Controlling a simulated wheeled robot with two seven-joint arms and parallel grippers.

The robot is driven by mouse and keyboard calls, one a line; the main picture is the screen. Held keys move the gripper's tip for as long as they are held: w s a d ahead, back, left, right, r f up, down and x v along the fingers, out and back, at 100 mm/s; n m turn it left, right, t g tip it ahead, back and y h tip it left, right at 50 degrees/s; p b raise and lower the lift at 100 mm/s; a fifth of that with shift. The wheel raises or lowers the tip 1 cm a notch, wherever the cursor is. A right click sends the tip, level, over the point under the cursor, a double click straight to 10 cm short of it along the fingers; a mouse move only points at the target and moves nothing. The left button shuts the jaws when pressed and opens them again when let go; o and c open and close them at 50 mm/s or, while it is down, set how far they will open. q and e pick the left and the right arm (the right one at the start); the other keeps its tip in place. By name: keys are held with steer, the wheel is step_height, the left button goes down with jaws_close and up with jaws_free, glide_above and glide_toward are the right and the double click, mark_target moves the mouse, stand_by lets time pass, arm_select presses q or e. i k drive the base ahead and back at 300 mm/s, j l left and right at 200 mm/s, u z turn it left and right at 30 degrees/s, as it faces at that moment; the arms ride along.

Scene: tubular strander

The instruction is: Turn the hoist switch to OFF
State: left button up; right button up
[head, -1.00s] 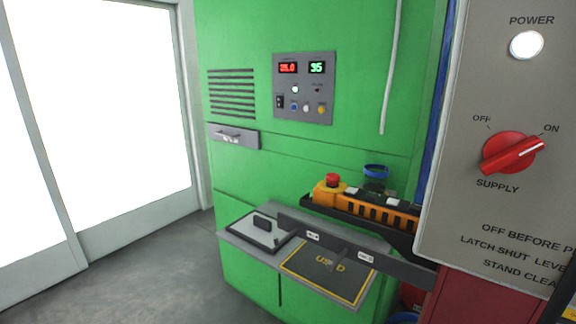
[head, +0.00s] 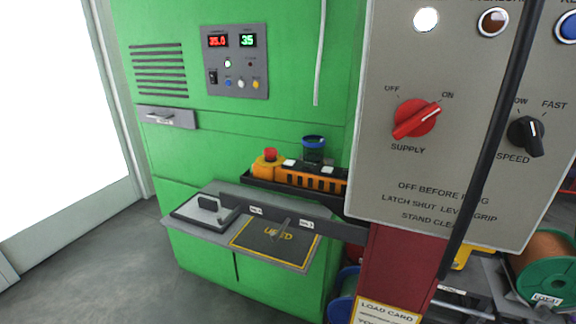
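A grey control panel (head: 390,177) stands at the right in the head view. It carries a red rotary switch (head: 415,119) labelled SUPPLY, with OFF at upper left and ON at upper right. The white pointer line of the switch points towards ON. A black SPEED knob (head: 526,135) sits to its right, partly near a dark diagonal bar that crosses the panel. I see no switch labelled hoist by name; the panel's top is cut off. Neither of my grippers is in view.
A green cabinet (head: 235,145) with a small display panel (head: 236,62) fills the middle. A grey shelf (head: 207,190) juts out from it. An orange pendant (head: 300,176) lies in a black tray. A copper-wound spool (head: 545,262) is at the lower right. Floor at lower left is clear.

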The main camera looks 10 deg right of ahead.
mark_target(415, 117)
steer(key=l+z, duration=0.15)
steer(key=z, duration=1.05)
